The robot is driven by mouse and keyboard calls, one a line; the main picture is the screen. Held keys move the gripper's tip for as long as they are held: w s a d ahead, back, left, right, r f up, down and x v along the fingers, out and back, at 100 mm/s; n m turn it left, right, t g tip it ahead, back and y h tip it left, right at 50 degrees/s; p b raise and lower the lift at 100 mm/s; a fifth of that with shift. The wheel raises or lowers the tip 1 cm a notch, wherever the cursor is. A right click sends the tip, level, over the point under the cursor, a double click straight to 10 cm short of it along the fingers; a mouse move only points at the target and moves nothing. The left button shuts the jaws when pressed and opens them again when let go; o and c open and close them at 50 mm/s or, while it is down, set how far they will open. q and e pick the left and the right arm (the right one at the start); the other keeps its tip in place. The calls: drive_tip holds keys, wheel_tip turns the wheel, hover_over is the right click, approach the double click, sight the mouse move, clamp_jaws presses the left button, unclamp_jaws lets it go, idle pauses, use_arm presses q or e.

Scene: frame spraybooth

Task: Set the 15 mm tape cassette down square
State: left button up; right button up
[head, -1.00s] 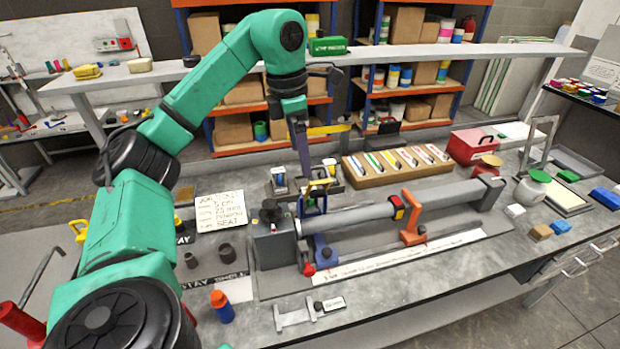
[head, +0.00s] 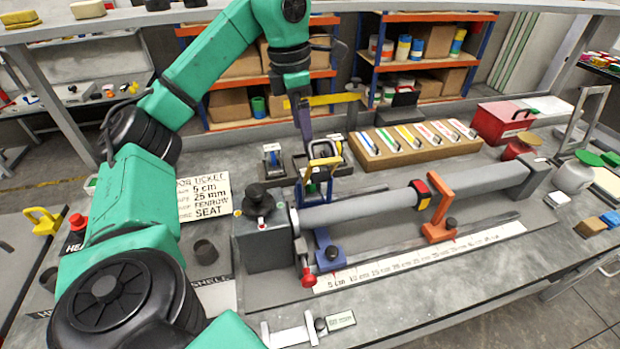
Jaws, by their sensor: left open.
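My left gripper (head: 318,172) points down behind the left end of the grey tube (head: 360,209). It is open, and a yellow-and-blue framed part shows at its fingers. A small cassette-like block with a pale label (head: 272,156) stands in a dark holder just left of the gripper. Another small block (head: 336,146) stands close on its right, partly hidden. I cannot read a width on either, so I cannot tell which is the 15 mm tape cassette. Whether anything touches the fingers is unclear. My right gripper is out of view.
The tube lies in a fixture with an orange clamp (head: 438,212) and a white scale strip (head: 420,260) in front. A brown tray of coloured strips (head: 420,146) and a red box (head: 502,122) stand behind.

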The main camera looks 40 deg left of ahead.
use_arm(q)
drive_tip(key=b, duration=0.4)
hover_over(310, 184)
drive_tip(key=a, duration=0.2)
drive_tip(key=f, duration=0.4)
drive_tip(key=w+f, duration=0.1)
drive_tip(key=f, duration=0.1)
drive_tip(key=shift+a, duration=0.1)
drive_tip(key=f, duration=0.3)
drive_tip(key=w+f, duration=0.1)
drive_tip(key=f, duration=0.4)
drive_tip(key=shift+w+f+p, duration=0.2)
drive_tip(key=shift+f+p, duration=0.1)
drive_tip(key=shift+p, duration=0.1)
drive_tip(key=c, duration=1.4)
